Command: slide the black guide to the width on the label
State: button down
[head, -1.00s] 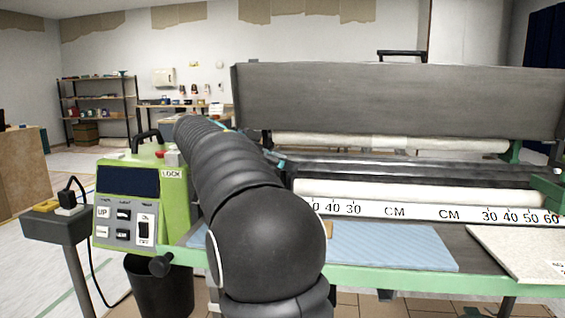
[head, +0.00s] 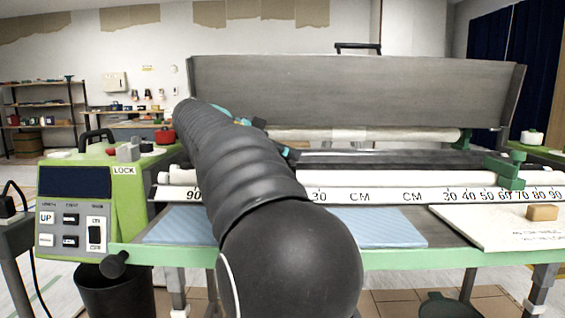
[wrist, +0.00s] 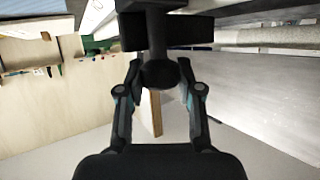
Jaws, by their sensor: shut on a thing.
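In the wrist view my gripper (wrist: 159,72) is shut on a black knob-like part (wrist: 158,75), which seems to belong to the black guide; its upper end runs into a dark bar. In the head view my own arm hides most of the gripper and whatever it holds. The white width scale (head: 385,197) runs along the front of the machine, with numbers rising outward from CM at the middle; my arm covers part of its left half. A pale board (head: 480,226) at the right carries small printed text that I cannot read.
A green guide (head: 510,172) stands at the scale's right side. A tan block (head: 542,212) lies on the pale board. A green control box (head: 75,210) marked LOCK stands at the left, above a black bin (head: 115,290). Blue sheets (head: 375,228) lie on the front shelf.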

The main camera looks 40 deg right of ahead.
jog(key=shift+s+d, duration=0.2)
jog(key=c, duration=0.7)
grip_release()
jog(key=shift+c, duration=0.2)
jog(key=shift+a, duration=0.1)
jog(key=v, duration=1.2)
jog(key=shift+s, duration=0.1)
